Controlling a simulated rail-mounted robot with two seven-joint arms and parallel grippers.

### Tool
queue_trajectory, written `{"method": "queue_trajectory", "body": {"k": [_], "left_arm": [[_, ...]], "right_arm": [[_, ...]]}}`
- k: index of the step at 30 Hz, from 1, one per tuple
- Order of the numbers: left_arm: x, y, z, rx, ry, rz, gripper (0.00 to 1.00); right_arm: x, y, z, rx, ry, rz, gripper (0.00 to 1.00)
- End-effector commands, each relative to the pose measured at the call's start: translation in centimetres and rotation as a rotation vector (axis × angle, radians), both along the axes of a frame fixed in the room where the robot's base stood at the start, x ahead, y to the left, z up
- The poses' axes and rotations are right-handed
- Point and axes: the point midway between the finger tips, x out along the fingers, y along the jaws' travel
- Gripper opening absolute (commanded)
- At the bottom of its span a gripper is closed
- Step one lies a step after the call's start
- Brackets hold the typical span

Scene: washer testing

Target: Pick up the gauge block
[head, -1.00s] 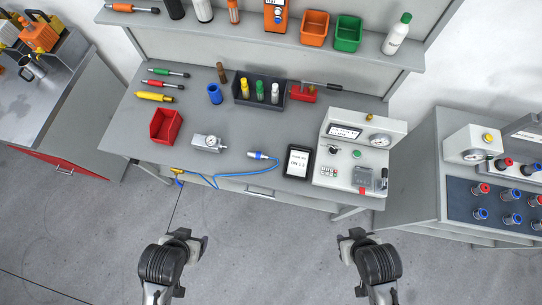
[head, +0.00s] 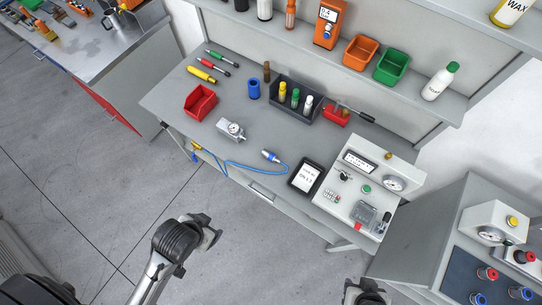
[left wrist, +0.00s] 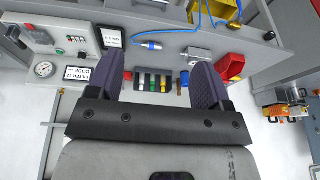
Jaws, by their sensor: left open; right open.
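The gauge block, a small silver-grey block with a round dial (head: 231,130), lies on the grey workbench in the head view, right of the red bin. My left gripper (head: 207,232) is in front of the bench, well short of the block. In the left wrist view its two dark fingers (left wrist: 160,88) are spread with nothing held between them. My right gripper (head: 366,292) is at the bottom edge of the head view, partly cut off, open and away from the block.
A red bin (head: 200,102) stands left of the block. A blue cable with a probe (head: 271,156) lies along the front edge. A dark holder with bottles (head: 291,106), a tablet (head: 306,177) and a test console (head: 368,185) stand farther right. Bench surface around the block is fairly clear.

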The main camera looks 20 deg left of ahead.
Motion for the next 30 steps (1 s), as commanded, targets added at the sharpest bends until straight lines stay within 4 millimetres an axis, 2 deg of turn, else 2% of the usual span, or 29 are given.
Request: {"method": "queue_trajectory", "body": {"k": [6,12,17,20,23,26,27,30], "left_arm": [[0.0,-0.3,0.0,-0.010,0.000,0.005,0.73],[0.0,-0.5,0.0,-0.015,-0.001,0.008,0.89],[0.1,-0.4,0.0,-0.011,-0.001,0.005,0.89],[0.8,-0.2,-0.3,-0.006,-0.018,0.001,0.89],[3.1,-0.2,-1.0,-0.006,-0.077,0.002,0.89],[7.1,-0.2,-1.4,-0.006,-0.182,0.000,0.89],[9.0,-0.2,-1.4,-0.005,-0.234,0.000,0.89],[13.8,0.1,-0.6,0.002,-0.376,0.001,0.89]], "right_arm": [[0.0,-0.4,0.0,-0.011,-0.001,0.006,0.43],[0.0,-0.5,0.0,-0.016,0.000,0.008,0.43],[0.0,-0.5,0.0,-0.015,0.000,0.007,0.43],[0.0,-0.5,-0.6,-0.014,-0.001,0.006,0.43],[0.0,-0.4,-2.4,-0.011,-0.003,0.005,0.43],[0.0,-0.3,-5.4,-0.008,-0.003,0.003,0.43],[0.1,-0.3,-6.8,-0.007,-0.003,0.002,0.43],[0.0,-0.2,-10.3,-0.006,-0.001,0.001,0.43]]}}
